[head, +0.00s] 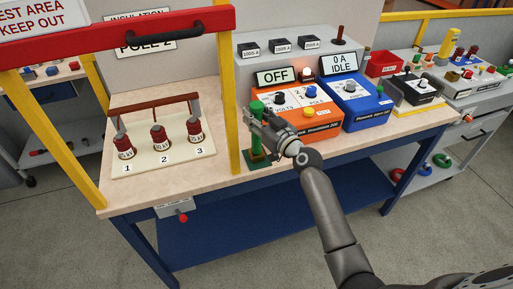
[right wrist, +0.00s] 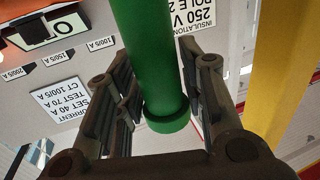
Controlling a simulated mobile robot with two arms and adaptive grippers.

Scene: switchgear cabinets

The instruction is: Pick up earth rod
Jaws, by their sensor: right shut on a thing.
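The earth rod (head: 256,107) is green and stands upright at the front edge of the bench, beside the yellow post. Its lower part goes down to a green foot or holder (head: 257,160) on the bench top; I cannot tell whether the rod still rests in it. My right gripper (head: 260,129) reaches in from the right and is shut on the rod. In the right wrist view the green rod (right wrist: 152,60) runs between the two fingers, with a wider green collar at its end. My left gripper is not in view.
An orange tester (head: 300,115) and a blue unit (head: 356,100) stand right of the rod. A board with three red-brown insulators (head: 160,150) lies to the left. A yellow post (head: 229,100) and red barrier bar (head: 120,40) stand close on the left.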

